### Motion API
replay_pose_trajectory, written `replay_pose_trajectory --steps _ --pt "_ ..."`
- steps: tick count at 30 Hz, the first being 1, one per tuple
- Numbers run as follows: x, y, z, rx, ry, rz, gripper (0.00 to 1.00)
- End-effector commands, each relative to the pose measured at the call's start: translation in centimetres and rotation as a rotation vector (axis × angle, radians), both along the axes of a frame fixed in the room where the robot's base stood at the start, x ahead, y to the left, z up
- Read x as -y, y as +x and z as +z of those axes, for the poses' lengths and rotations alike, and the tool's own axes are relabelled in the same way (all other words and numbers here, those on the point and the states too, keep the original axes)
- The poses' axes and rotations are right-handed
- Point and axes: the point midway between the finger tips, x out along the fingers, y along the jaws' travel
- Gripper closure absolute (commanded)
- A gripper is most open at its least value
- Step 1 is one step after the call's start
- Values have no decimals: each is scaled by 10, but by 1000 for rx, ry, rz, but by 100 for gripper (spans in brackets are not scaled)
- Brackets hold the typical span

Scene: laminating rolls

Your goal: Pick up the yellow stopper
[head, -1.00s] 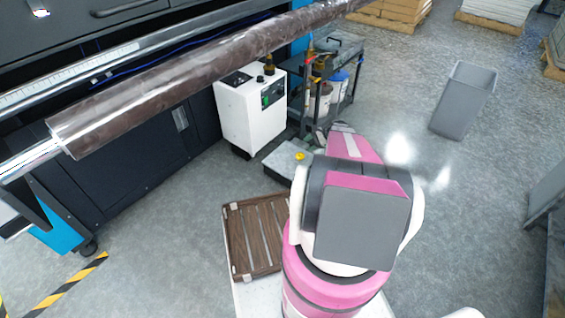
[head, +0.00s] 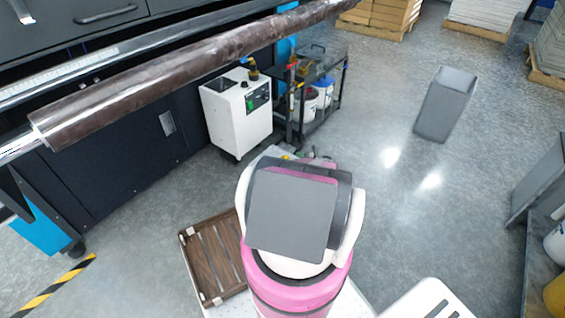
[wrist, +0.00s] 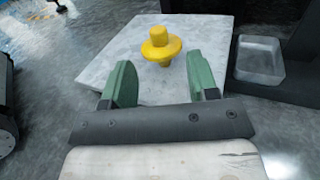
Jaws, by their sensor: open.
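In the wrist view the yellow stopper (wrist: 161,45) stands upright on a grey stone-like slab (wrist: 117,48). It has a knob on top, a wide round flange and a short stem below. My gripper (wrist: 163,80) is open, its two green fingers apart with nothing between them. The stopper is just ahead of the fingertips, roughly centred between them. In the head view my arm hides most of the slab, and only a small bit of yellow (head: 286,157) shows above it.
A white machine (head: 238,112) and a dark cart (head: 318,92) with buckets stand beyond the slab. A brown slatted tray (head: 212,262) lies at the left. A long film roll (head: 170,85) crosses the upper left. A grey bin (head: 445,104) stands on open floor at the right.

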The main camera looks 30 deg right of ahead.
Motion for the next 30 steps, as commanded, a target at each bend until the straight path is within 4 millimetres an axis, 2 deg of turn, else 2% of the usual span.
replay_pose_trajectory --steps 4,13,21,29,30 --pt "-18 16 0 0 -1 3 46" --pt "-34 31 2 1 -2 2 46" --pt "-61 56 4 1 -2 3 46" --pt "-64 59 4 1 -2 1 46" --pt "-64 59 4 1 -2 1 52"
